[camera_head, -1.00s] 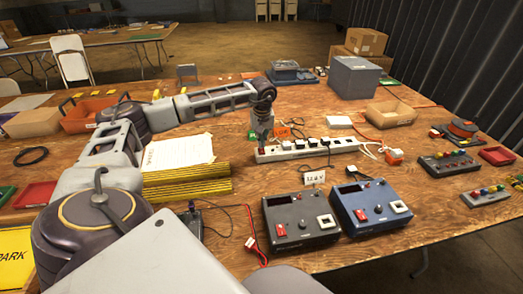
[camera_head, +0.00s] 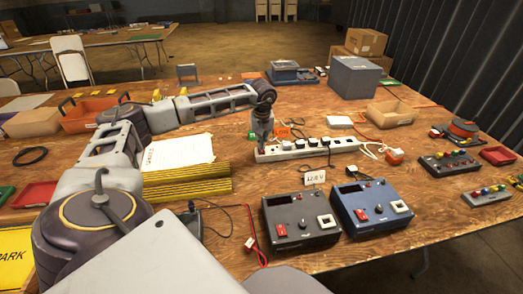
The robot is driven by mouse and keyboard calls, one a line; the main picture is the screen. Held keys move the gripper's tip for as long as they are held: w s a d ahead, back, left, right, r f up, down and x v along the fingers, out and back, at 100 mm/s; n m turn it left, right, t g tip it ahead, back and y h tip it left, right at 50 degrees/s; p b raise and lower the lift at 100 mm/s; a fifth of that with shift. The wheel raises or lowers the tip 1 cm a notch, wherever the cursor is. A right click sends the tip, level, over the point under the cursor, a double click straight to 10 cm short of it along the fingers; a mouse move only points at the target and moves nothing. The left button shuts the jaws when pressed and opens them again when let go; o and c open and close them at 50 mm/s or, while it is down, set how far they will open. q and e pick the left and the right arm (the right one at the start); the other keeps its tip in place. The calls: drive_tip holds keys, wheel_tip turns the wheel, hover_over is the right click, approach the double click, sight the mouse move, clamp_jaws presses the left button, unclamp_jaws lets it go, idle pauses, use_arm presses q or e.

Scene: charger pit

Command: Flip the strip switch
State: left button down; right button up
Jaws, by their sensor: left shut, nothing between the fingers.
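The white power strip (camera_head: 315,148) lies across the middle of the table with several black plugs in it. My left gripper (camera_head: 262,148) points down at the strip's left end and is shut with nothing in it. Its fingertips are at or just above the end where a small reddish patch shows. The gripper hides most of the switch area, so I cannot tell the switch's position or whether the tips touch it. My right gripper is not in view.
Two charger boxes, one black (camera_head: 299,222) and one blue (camera_head: 371,206), stand in front of the strip. A small voltage card (camera_head: 314,177) stands behind them. Yellow bars (camera_head: 187,182) and a paper sheet (camera_head: 178,152) lie left of the strip. A cardboard tray (camera_head: 391,113) is behind right.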

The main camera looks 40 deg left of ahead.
use_arm(q)
drive_tip(key=shift+f+b, duration=0.3)
drive_tip(key=shift+f, duration=0.35)
idle(0.9)
drive_tip(key=shift+r, duration=0.1)
drive_tip(key=shift+r+p, duration=2.75)
drive_tip(key=shift+r, duration=0.65)
